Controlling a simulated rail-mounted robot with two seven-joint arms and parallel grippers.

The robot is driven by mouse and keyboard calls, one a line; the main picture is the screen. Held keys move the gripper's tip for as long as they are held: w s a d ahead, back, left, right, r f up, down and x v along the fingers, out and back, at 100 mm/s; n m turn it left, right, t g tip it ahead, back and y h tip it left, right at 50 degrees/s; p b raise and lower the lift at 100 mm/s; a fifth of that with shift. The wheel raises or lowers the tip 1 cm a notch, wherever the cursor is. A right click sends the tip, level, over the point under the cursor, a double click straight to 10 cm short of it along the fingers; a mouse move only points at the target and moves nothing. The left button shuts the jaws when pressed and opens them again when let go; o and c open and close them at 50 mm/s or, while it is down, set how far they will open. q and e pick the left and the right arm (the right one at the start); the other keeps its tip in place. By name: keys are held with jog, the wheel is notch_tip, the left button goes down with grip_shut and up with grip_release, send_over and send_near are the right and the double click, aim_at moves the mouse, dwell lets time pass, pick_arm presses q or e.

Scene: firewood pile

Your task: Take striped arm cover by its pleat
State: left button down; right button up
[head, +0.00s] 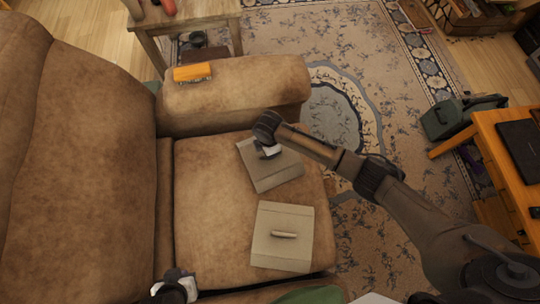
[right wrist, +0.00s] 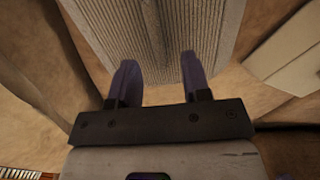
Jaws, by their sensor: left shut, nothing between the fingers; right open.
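A grey striped arm cover (head: 277,175) lies on the brown seat cushion, partly hidden by my right arm. In the right wrist view the striped cover (right wrist: 205,28) fills the top middle, with a raised pleat (right wrist: 153,28) running along its centre. My right gripper (head: 268,150) is above this cover. In the right wrist view its two purple fingers (right wrist: 159,65) are apart, one on each side of the pleat's line, with nothing seen gripped. Whether they touch the cloth is unclear. My left gripper (head: 174,288) is shut and empty at the bottom left, by the seat's near edge.
A second beige cover (head: 300,222) with a raised ridge lies nearer on the seat. An orange item (head: 193,71) rests on the far armrest (head: 270,82). The sofa back (head: 75,160) stands at left. A wooden table (head: 485,140) is at right, beyond the patterned rug (head: 400,105).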

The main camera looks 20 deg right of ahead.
notch_tip(320, 180, down, 4)
jog(key=shift+r+b, duration=0.1)
jog(key=shift+b, duration=0.8)
jog(key=shift+w, duration=0.1)
jog(key=shift+c, duration=1.4)
grip_shut()
